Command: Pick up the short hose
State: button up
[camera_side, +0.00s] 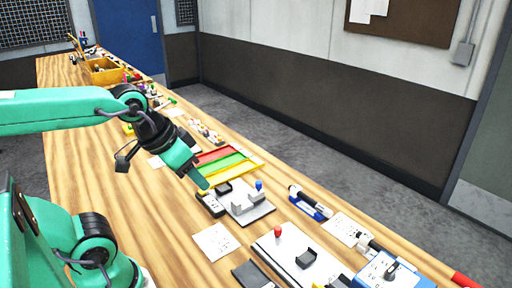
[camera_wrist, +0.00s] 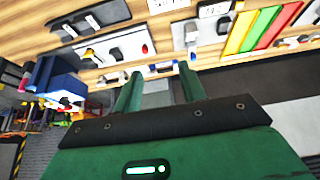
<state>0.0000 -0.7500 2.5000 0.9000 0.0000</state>
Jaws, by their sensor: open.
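My gripper (camera_side: 203,184) hangs over the table beside the striped tray in the side view. In the wrist view its two green fingers stand apart, and the gripper (camera_wrist: 159,82) is open with nothing held between them. I cannot pick out the short hose with certainty in either view. A red rounded piece (camera_side: 464,280) lies at the table's right edge, cut off by the frame; I cannot tell what it is.
A tray with red, green and yellow strips (camera_side: 228,160) lies by my gripper. A grey fixture with a blue knob (camera_side: 246,205), a white plate with a red knob (camera_side: 298,262) and a blue box (camera_side: 392,274) stand nearer. Bare wood (camera_side: 105,185) shows at left.

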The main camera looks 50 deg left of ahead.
jog(key=shift+o, duration=0.3)
jog(key=n+g, duration=0.6)
jog(key=n, duration=1.2)
send_over(308, 197)
notch_tip(308, 197, down, 14)
jog(key=shift+r, duration=0.1)
jog(key=shift+w+f, duration=0.15)
jog(key=shift+f, duration=0.2)
jog(key=shift+f, duration=1.3)
